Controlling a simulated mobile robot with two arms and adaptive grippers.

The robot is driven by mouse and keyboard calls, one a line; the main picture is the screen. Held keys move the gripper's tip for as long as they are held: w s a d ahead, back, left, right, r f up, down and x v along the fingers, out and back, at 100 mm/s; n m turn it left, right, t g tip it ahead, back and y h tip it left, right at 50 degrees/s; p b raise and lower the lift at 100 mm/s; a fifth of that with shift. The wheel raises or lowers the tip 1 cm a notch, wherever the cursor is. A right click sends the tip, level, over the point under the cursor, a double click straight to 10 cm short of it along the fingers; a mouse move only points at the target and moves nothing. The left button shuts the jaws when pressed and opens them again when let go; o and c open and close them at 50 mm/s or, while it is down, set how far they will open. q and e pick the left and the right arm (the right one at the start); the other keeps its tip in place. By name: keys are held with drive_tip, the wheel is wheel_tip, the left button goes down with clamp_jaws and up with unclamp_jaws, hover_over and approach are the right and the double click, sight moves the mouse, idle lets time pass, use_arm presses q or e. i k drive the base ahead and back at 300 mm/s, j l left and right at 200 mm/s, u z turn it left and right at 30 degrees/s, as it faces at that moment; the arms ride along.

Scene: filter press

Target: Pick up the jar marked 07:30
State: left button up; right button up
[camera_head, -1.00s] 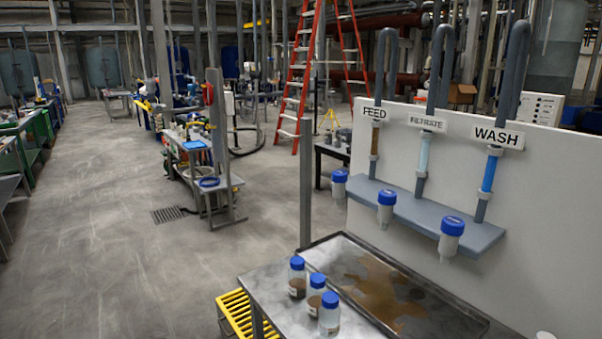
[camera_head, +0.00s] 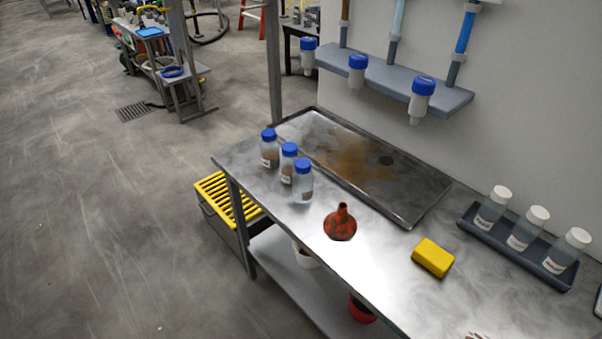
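Three clear jars with blue lids stand upright in a row at the left end of the steel bench (camera_head: 375,285). They are the far jar (camera_head: 269,152), the middle jar (camera_head: 288,166) and the near jar (camera_head: 303,185). The far and middle jars hold brown matter; the near jar looks paler. Each has a small white label, too small to read, so I cannot tell which is marked 07:30. Neither of my grippers shows in the head view.
A stained shallow tray (camera_head: 408,217) lies behind the jars. An orange-red funnel (camera_head: 341,224) and a yellow sponge-like block (camera_head: 433,257) are on the bench. A dark rack (camera_head: 470,219) holds three white-capped bottles. Blue-topped cups (camera_head: 422,98) hang at the wall shelf. A yellow-grated step (camera_head: 228,198) stands left.

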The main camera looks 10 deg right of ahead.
sight(302, 183)
drive_tip(key=i+j+z, duration=0.1)
drive_tip(key=z, duration=0.3)
drive_tip(key=j+z, duration=0.4)
drive_tip(key=i+j+z, duration=0.25)
drive_tip(key=j, duration=0.85)
drive_tip(key=j+z, duration=0.3)
drive_tip(key=j, duration=0.75)
